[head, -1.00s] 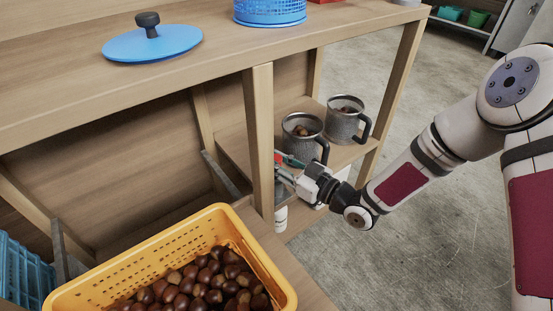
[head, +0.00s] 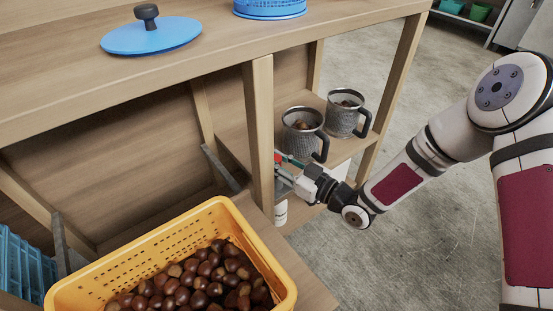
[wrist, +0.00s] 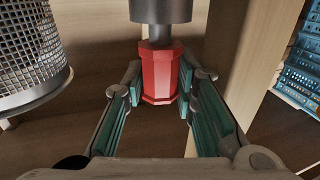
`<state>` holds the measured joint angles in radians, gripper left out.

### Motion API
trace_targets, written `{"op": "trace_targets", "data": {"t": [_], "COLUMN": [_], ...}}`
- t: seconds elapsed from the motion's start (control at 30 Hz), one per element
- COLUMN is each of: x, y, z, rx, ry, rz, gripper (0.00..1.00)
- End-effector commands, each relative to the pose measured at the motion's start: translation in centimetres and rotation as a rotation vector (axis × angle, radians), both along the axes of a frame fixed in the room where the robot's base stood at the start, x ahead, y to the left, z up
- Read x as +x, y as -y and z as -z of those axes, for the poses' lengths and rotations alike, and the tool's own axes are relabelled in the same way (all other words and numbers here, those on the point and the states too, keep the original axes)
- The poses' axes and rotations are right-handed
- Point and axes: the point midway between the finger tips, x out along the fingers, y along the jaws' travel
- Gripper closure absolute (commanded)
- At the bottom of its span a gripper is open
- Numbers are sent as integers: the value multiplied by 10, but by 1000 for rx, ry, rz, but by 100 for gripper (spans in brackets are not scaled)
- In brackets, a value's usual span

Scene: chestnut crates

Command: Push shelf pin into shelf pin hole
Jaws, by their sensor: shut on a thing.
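My gripper (wrist: 160,80) is shut on the shelf pin (wrist: 157,75), with one green-padded finger on each side of its red faceted part. A grey neck joins the red part to a wider dark grey cylinder at the top of the wrist view; I cannot tell whether that cylinder belongs to the pin. In the head view my gripper (head: 283,166) is at the right side of the upright wooden post (head: 261,135), where a little red of the pin shows. I cannot make out the shelf pin hole in either view.
Two grey mugs (head: 303,138) (head: 343,118) stand on the shelf just behind my gripper. A yellow crate of chestnuts (head: 75,293) is at the front left. A white container (head: 281,212) is below my gripper. A blue lid (head: 150,37) lies on the top board.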

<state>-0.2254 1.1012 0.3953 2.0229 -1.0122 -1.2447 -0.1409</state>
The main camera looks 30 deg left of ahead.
Motion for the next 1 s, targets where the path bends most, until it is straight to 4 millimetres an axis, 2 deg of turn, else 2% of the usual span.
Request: {"op": "trace_targets", "data": {"t": [0.7,0.73,0.8,1.0], "x": [0,0,0,-2], "y": [0,0,0,-1], "z": [16,15,15,15], "rx": [1,1,1,1], "ry": [0,1,1,-1], "rz": [0,0,0,-4], "gripper": [100,67,52,51]}}
